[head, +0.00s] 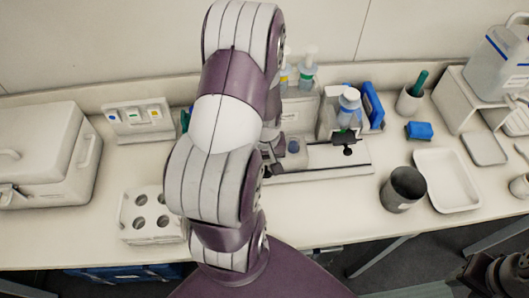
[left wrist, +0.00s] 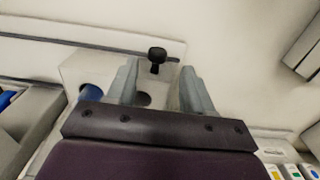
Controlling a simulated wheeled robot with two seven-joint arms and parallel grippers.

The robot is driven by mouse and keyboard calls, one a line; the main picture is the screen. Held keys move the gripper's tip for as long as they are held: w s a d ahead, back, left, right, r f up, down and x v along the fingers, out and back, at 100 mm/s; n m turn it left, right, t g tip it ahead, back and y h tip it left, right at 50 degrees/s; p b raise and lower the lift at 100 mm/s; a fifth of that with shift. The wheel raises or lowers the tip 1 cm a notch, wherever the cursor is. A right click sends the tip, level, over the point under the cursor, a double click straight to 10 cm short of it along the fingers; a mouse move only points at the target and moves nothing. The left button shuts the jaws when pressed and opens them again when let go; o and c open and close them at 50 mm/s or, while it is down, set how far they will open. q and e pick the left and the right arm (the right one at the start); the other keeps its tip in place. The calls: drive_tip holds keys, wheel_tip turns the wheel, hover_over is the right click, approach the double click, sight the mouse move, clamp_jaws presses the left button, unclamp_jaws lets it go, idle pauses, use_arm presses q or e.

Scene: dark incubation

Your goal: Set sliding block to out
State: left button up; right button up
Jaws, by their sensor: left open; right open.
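A pale block with a round hole (left wrist: 145,99) and a blue round thing (left wrist: 92,92) in it shows in the left wrist view. A black knob (left wrist: 157,55) stands at its far side. My left gripper (left wrist: 158,82) is open, its grey fingers on either side of the knob's line; I cannot tell whether they touch. In the head view the pale block (head: 293,158) with a blue round top sits on a flat base (head: 340,171), partly hidden by my left arm. My right gripper (head: 503,274) is at the bottom right corner, open, partly cut off.
A squeeze bottle (head: 349,104) and a blue-handled thing (head: 373,105) stand behind the base. A dark cup (head: 403,190) and a white tray (head: 447,180) are to the right. A white rack with holes (head: 148,216) is left of my arm. The bench front is mostly clear.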

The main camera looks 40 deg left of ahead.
use_arm(q)
wheel_tip(320, 180, up, 9)
drive_tip(key=shift+s, duration=0.2)
idle(0.4)
